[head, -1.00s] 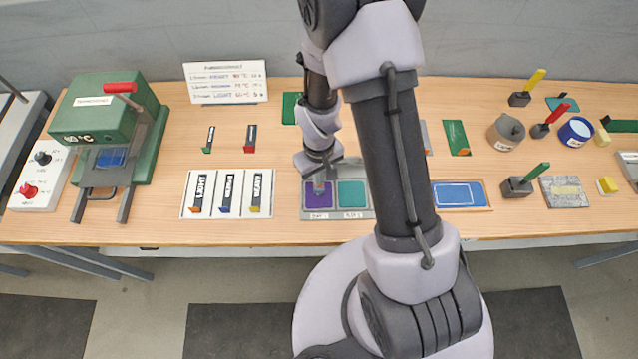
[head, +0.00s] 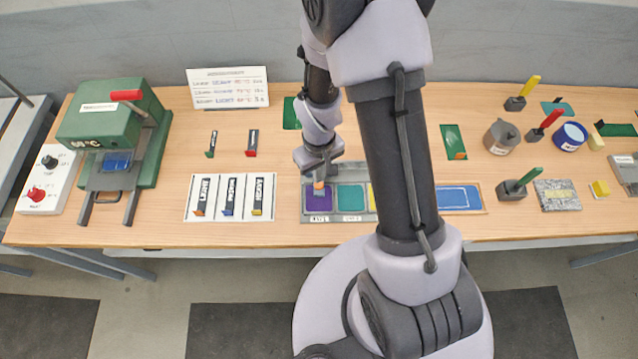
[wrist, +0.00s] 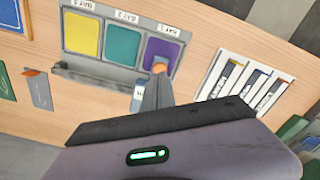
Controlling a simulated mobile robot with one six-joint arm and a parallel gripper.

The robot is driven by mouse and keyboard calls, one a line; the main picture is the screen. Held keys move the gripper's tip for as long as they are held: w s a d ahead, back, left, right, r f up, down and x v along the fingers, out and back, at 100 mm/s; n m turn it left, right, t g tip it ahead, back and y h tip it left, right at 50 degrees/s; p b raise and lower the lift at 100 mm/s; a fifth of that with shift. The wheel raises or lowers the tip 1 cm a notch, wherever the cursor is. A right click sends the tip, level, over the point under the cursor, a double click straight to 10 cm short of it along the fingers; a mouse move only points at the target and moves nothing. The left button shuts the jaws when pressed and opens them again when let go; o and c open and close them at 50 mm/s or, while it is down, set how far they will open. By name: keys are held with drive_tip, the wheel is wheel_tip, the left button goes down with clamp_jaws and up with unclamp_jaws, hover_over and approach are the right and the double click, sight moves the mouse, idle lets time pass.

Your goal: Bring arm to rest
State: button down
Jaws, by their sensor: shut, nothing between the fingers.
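My gripper (head: 319,186) is shut and empty, just above the purple square of the bay tray in the head view. In the wrist view its fingers (wrist: 158,72) point at the lower edge of the purple square (wrist: 161,55). The bay tray (wrist: 100,78) also holds a teal square (wrist: 124,46) and a yellow square (wrist: 83,36). Whether the fingertips touch the tray cannot be told. My arm hides part of the tray and bench in the head view.
A green press (head: 108,129) with a red handle and a control box (head: 45,180) stand at left. A white rack (head: 230,211) with labelled tools lies beside the tray. Stamps, a grey pot (head: 501,138) and a blue-rimmed tin (head: 571,136) stand at right.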

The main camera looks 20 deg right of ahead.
wheel_tip(320, 180, up, 3)
drive_tip(key=shift+f+p, duration=0.2)
drive_tip(key=shift+p, duration=0.45)
drive_tip(key=shift+f, duration=0.1)
drive_tip(key=shift+w+b, duration=0.2)
drive_tip(key=shift+b, duration=0.4)
drive_tip(key=s+a+r+m+t+y+b, duration=0.1)
drive_tip(key=s+b, duration=0.5)
drive_tip(key=b, duration=0.6)
drive_tip(key=s+a+r+m+t+y+b, duration=0.1)
drive_tip(key=s+a+r+m+t+b, duration=0.2)
drive_tip(key=s+b, duration=0.4)
wheel_tip(320, 180, up, 3)
drive_tip(key=m+t+b, duration=0.1)
drive_tip(key=m+b, duration=0.1)
drive_tip(key=b, duration=0.2)
drive_tip(key=shift+m+t+b, duration=0.4)
drive_tip(key=shift+s+f, duration=0.1)
